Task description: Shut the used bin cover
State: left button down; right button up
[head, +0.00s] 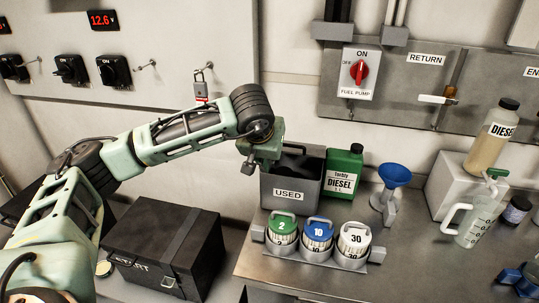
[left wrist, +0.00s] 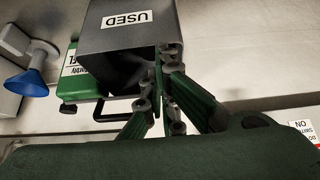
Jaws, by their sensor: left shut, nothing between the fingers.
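The grey used bin (head: 291,196) stands on the bench against the wall, with a white USED label on its front. Its top looks open in the head view, with a dark inside; I cannot clearly make out the cover. My left gripper (head: 258,158) is at the bin's upper left corner, pointing down. In the left wrist view the bin (left wrist: 115,45) appears upside down, and the shut, empty fingers (left wrist: 161,88) are close to its edge. I cannot tell whether they touch it. My right gripper is not in view.
A green diesel can (head: 343,172) stands right of the bin, with a blue funnel (head: 393,176) beyond it. Several numbered canisters in a grey rack (head: 318,259) stand in front. A black case (head: 165,245) is at the lower left. A padlock (head: 201,90) hangs above my left forearm.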

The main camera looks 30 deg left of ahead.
pick_arm(q)
jog(key=shift+f+b, duration=0.5)
jog(key=shift+f, duration=0.5)
jog(key=shift+s, duration=0.1)
